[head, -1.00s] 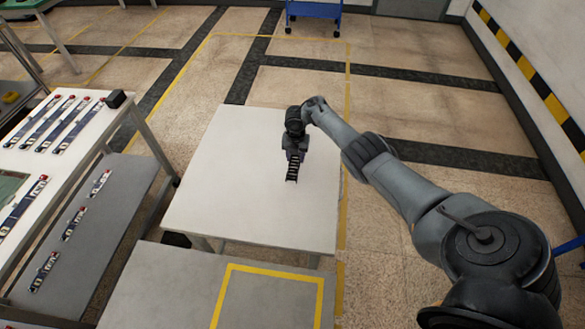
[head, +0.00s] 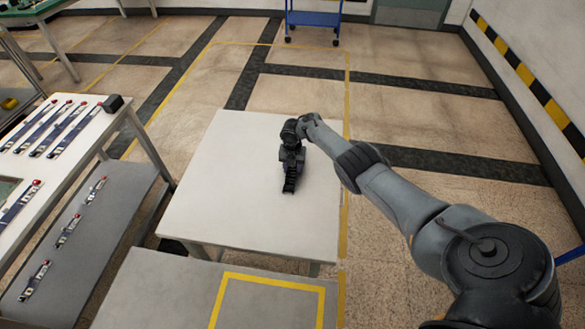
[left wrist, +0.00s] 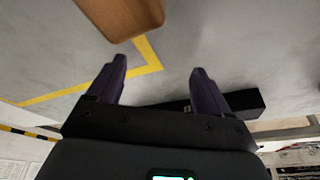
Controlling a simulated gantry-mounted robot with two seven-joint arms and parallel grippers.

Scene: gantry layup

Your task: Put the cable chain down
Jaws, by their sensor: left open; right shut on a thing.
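The black cable chain (head: 290,184) hangs from my right gripper (head: 291,168) in the head view, over the middle right of the white table (head: 225,190). My right gripper points down and is shut on the chain; its fingers are small and dark against it. I cannot tell whether the chain's lower end touches the tabletop. My left gripper (left wrist: 158,68) shows only in the left wrist view. Its two dark purple fingers are apart with nothing between them.
The white table is otherwise bare. A grey surface with a yellow outline (head: 275,277) lies in front of it. A workbench (head: 78,158) with several slim parts stands left. In the left wrist view, a brown block (left wrist: 122,14) and a black bar (left wrist: 243,101) lie near the fingers.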

